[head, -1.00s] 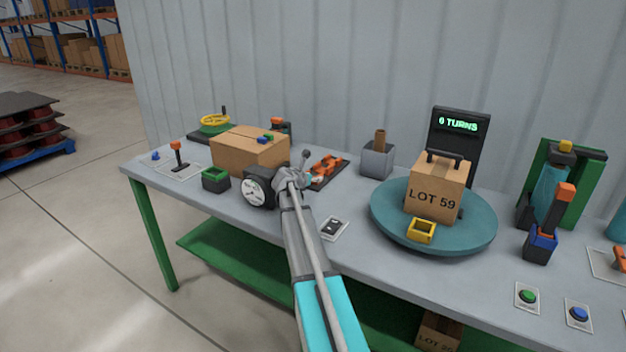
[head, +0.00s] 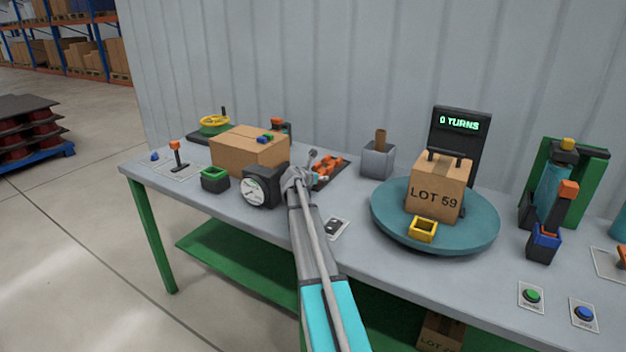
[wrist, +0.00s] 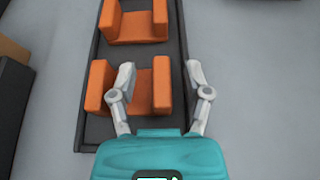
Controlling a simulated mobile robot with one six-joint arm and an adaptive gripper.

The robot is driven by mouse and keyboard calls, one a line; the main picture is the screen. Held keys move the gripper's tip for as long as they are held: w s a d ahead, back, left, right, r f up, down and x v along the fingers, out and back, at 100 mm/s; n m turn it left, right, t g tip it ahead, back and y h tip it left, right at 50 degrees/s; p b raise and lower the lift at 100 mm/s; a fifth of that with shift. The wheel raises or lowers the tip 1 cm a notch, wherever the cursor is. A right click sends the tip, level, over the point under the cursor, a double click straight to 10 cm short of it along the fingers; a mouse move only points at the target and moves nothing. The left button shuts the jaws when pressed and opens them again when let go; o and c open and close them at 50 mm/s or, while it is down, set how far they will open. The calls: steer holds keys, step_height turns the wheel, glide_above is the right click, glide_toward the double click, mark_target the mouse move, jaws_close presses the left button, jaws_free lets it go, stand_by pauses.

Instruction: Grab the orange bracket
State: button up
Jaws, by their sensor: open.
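Two orange U-shaped brackets lie on a dark narrow tray (wrist: 107,48). In the wrist view, the near bracket (wrist: 162,86) is at my fingertips and the far bracket (wrist: 136,26) is beyond it. My gripper (wrist: 161,77) is open. Its left finger overlaps the inside of the near bracket, and its right finger is over the grey table beside the tray. The near bracket's right upright shows between the fingers; I cannot tell whether they touch it.
A black gauge (head: 262,187) and a cardboard box (head: 240,152) stand close left of my arm. A grey bin (head: 377,160) stands to the right, then a teal turntable (head: 470,236) with a LOT 59 box (head: 437,191).

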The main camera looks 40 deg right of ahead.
steer(key=shift+c, duration=0.3)
jaws_close()
steer(key=shift+r, duration=0.1)
step_height(320, 180, up, 10)
steer(key=p, duration=1)
stand_by(0.3)
steer(key=shift+s, duration=0.15)
stand_by(0.6)
